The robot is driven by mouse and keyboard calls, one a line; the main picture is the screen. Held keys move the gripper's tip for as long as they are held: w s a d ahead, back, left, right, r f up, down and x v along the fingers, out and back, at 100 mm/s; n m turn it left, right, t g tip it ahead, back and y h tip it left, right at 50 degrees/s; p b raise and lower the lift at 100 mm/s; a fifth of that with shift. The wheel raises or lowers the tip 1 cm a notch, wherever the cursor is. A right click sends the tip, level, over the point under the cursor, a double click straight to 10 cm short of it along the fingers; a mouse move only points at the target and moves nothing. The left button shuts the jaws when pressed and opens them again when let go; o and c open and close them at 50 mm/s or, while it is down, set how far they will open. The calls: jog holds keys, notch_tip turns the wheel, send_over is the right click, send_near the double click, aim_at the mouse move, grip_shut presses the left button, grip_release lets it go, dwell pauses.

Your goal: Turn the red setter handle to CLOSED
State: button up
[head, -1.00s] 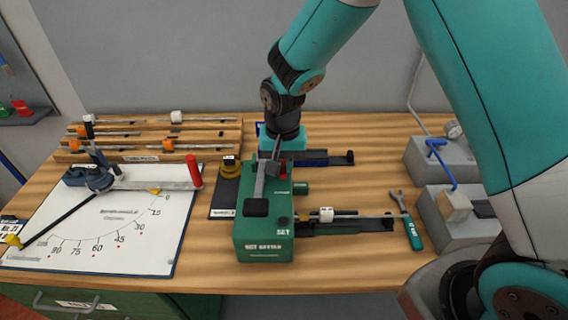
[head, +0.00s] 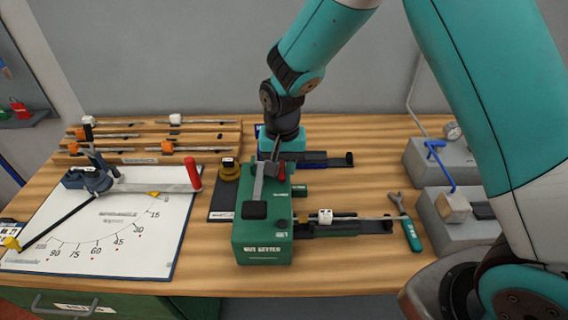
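The green setter box (head: 263,248) stands on the wooden bench near the middle. A grey lever (head: 260,188) with a black pad (head: 254,210) lies along its top. The small red setter handle (head: 282,172) shows at the box's far right top, partly hidden by my gripper. My gripper (head: 275,160) points down at the far end of the box, right beside the red handle. Its fingers are small and dark against the box, so I cannot tell whether they are open or shut, or whether they touch the handle. The handle's position marking is too small to read.
A bending tool with a red-tipped arm (head: 193,172) sits on a white angle chart (head: 120,235) at left. Behind it is a wooden rod rack (head: 215,142). Dark rod fixtures (head: 345,227), a wrench (head: 412,232) and grey blocks (head: 465,225) stand to the right. The front bench strip is clear.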

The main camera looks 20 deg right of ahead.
jog(key=shift+s+a+f+n, duration=0.1)
jog(key=shift+s+a+n, duration=0.1)
jog(key=shift+n, duration=0.1)
